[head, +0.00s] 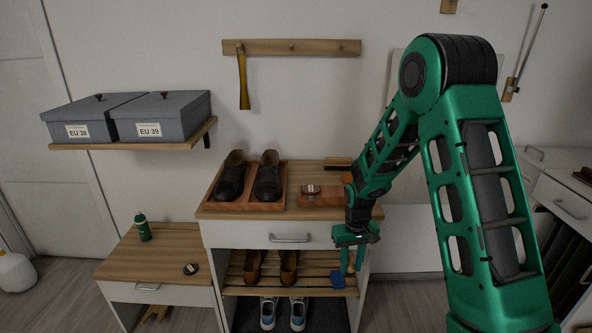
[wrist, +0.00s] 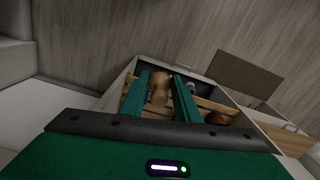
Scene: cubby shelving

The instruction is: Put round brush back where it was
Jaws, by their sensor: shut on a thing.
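My gripper (head: 351,261) points down in front of the right end of the cabinet's slatted shelf. It is shut on a tan wooden object, which I take to be the round brush (wrist: 160,86); this shows between the two green fingers in the wrist view. In the head view the brush is small and mostly hidden by the fingers. I cannot tell from the frames where the brush was before. A wooden box (head: 318,199) on the cabinet top, next to my forearm, has a small dark-and-light item on it.
A tray with black shoes (head: 268,180) stands on the cabinet top. Brown shoes (head: 289,265) and a blue item (head: 338,281) are on the slatted shelf, sneakers (head: 298,311) below.

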